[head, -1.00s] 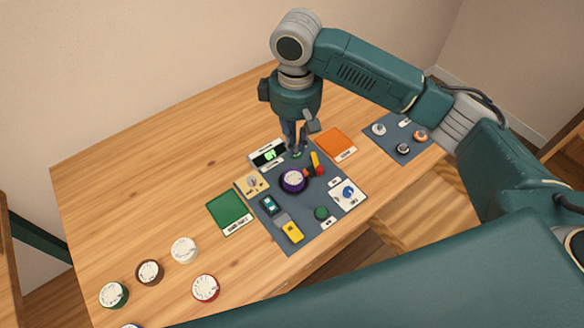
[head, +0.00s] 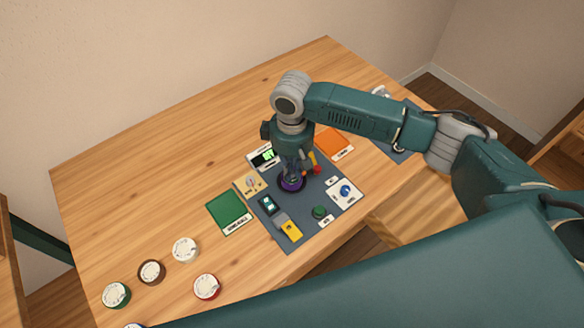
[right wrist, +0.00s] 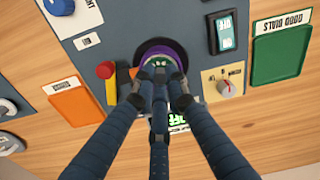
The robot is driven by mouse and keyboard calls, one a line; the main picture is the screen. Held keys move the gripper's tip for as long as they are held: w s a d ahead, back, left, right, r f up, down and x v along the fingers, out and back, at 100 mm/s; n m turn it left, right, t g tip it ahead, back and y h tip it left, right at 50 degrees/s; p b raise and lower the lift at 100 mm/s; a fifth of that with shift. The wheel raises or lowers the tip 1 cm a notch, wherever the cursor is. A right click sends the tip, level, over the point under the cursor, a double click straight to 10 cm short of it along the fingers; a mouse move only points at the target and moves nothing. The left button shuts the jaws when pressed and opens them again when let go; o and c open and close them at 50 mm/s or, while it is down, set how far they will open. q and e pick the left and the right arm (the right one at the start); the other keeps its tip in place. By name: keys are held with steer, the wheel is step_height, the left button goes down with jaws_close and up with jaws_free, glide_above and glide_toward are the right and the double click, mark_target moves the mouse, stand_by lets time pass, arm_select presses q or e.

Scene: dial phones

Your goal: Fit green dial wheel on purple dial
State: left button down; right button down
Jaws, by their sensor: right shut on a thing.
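The purple dial (head: 291,185) sits on the grey panel (head: 314,243); its purple rim also shows in the right wrist view (right wrist: 163,46). My right gripper (head: 292,174) points down over this dial. In the right wrist view its fingers (right wrist: 166,76) are shut on a small green and white piece, which I take for the green dial wheel (right wrist: 166,63). The wheel lies over the purple dial. The fingers hide much of both, so I cannot tell whether the wheel is fully seated. My left gripper is not in view.
Red and yellow controls (right wrist: 106,70) stand close beside the dial. A green tray (head: 229,208) and an orange tray (head: 335,143) flank the panel. Separate green (head: 116,295), brown (head: 151,271), white (head: 185,249) and red (head: 206,287) dials lie at the front left.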

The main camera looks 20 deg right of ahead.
mark_target(292, 173)
steer(key=shift+f, duration=0.2)
steer(key=c, duration=1.8)
jaws_free()
steer(key=shift+o, duration=0.2)
step_height(292, 173, up, 12)
steer(key=b, duration=0.2)
steer(key=shift+r, duration=0.25)
steer(key=shift+f, duration=0.1)
